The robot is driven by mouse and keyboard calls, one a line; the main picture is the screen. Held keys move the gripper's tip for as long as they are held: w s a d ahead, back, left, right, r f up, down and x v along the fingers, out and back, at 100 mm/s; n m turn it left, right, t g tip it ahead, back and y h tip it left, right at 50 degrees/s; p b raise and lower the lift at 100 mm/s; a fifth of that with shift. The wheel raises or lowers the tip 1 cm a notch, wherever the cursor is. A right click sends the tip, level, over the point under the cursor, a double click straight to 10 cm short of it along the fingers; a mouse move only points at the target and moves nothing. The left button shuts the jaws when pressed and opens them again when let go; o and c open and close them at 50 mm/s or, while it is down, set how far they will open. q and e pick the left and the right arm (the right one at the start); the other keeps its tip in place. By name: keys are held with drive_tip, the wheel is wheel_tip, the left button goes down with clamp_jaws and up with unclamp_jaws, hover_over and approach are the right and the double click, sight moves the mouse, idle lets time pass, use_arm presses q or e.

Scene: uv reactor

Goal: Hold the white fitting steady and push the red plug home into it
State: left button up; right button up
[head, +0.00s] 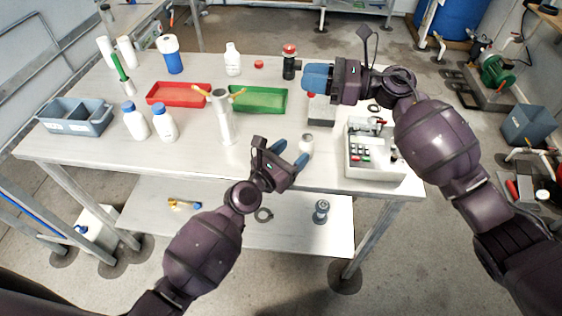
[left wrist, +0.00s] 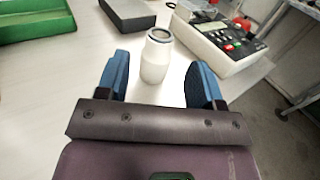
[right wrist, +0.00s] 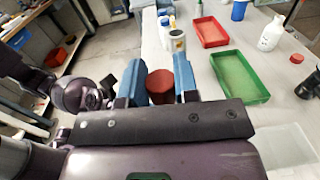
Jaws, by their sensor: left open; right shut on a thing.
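The white fitting (head: 306,144) stands upright near the table's front edge. In the left wrist view the white fitting (left wrist: 156,60) shows a dark-rimmed opening on top. My left gripper (head: 290,155) is open, its blue fingers low over the table and pointing at the fitting. In the left wrist view the fitting stands ahead, in the gap between the fingertips, with room on both sides. My right gripper (head: 312,77) is raised over the back right of the table. In the right wrist view it is shut on the red plug (right wrist: 160,86).
A grey keypad device (head: 375,165) stands right of the fitting, and a dark block (head: 320,112) lies behind it. A white stand (head: 226,125), a green tray (head: 258,99) and a red tray (head: 178,95) are to the left. Bottles stand farther left and back.

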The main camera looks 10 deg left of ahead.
sight(303, 143)
use_arm(q)
drive_tip(key=shift+x, duration=3.5)
drive_tip(key=c, duration=0.8)
use_arm(e)
drive_tip(key=shift+m+t, duration=0.4)
drive_tip(key=shift+t, duration=0.3)
wheel_tip(303, 143, down, 6)
drive_tip(key=shift+r, duration=0.1)
